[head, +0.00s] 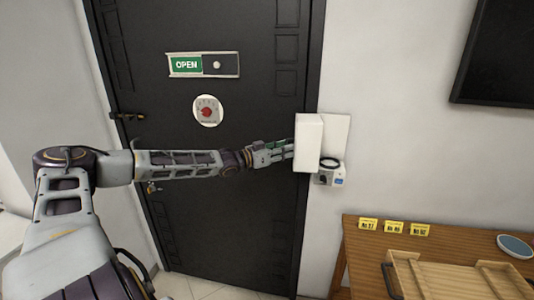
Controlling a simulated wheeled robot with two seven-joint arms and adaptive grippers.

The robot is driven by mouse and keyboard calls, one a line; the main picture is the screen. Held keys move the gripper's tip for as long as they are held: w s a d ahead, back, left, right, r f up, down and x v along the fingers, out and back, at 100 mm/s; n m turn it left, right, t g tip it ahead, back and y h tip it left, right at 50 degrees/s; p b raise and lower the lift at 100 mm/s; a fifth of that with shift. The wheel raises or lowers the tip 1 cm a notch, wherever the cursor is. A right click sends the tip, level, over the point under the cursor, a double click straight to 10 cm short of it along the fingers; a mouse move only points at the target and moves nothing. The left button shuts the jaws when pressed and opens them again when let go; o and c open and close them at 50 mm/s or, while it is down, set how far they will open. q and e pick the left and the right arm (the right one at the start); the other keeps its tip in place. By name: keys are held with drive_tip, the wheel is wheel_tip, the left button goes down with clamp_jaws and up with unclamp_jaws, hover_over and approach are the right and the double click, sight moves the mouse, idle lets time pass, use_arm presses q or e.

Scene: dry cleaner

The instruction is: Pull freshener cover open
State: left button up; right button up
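The white freshener cover (309,142) is on the wall just right of the dark door. It stands out from a white back part (337,135), which shows to its right. Below the cover is a small light-coloured unit with a dark ring and a blue patch (339,181). My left arm reaches across the door from the left. My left gripper (288,152) is at the left edge of the cover, and its fingertips meet or pass behind that edge. Whether they grip it cannot be told. My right gripper is out of view.
The dark door (225,225) has an OPEN slider sign (203,65) and a round dial sign (208,111). At the lower right, a wooden table (358,252) holds yellow number cards (394,228), a wooden tray (430,275) and a round blue-grey dish (515,245). A black screen (495,55) hangs above.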

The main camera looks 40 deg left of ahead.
use_arm(q)
drive_tip(key=shift+s, duration=0.1)
drive_tip(key=v, duration=0.6)
drive_tip(key=shift+a, duration=0.45)
idle(0.4)
drive_tip(key=shift+s, duration=0.15)
idle(0.5)
